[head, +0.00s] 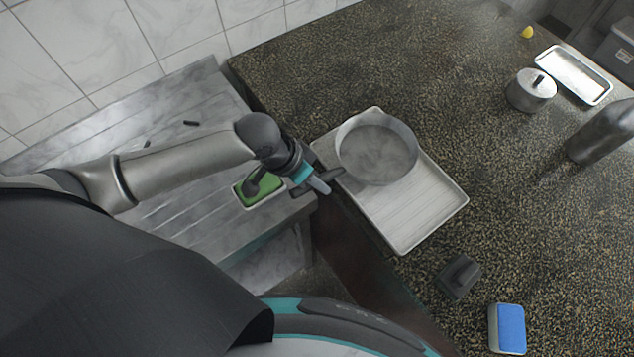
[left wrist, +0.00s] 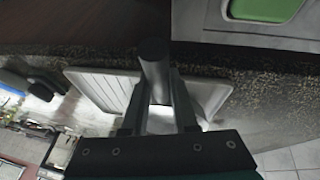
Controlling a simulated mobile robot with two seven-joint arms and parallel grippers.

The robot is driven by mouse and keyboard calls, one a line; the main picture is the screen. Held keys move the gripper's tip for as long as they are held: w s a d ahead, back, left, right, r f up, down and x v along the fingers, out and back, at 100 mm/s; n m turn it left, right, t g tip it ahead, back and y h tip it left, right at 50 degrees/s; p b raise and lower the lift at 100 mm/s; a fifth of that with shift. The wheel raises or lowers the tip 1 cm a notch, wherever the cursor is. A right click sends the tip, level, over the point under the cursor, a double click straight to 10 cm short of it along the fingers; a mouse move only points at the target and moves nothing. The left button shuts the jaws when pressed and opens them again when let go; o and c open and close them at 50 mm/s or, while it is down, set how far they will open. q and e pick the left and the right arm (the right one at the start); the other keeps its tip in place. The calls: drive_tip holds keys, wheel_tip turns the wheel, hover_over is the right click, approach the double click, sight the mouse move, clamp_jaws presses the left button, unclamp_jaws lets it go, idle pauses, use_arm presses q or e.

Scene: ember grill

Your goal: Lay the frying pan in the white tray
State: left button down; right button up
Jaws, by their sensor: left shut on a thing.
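The grey frying pan (head: 378,150) is upright over the back part of the white tray (head: 420,215) on the speckled counter. Its rim reaches past the tray's back right edge; I cannot tell whether its base touches the tray. My left gripper (head: 322,183) is shut on the pan's dark handle, at the tray's left edge. In the left wrist view the handle (left wrist: 154,68) stands between the fingers, and the tray (left wrist: 105,88) shows behind them. The pan is mostly hidden there by the gripper. My right gripper is not in view.
A dark block (head: 459,277) and a blue sponge (head: 508,328) lie at the counter's front. A lidded pot (head: 531,90), a metal tray (head: 574,75) and a grey bottle (head: 603,132) stand at the back right. A green-floored dish (head: 270,190) is on the left worktop.

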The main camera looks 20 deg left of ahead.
use_arm(q)
drive_tip(key=shift+w+f, duration=0.1)
drive_tip(key=shift+f, duration=0.6)
drive_tip(key=shift+f, duration=0.15)
drive_tip(key=c, duration=0.7)
unclamp_jaws()
drive_tip(key=p+v, duration=0.1)
drive_tip(key=v, duration=1.1)
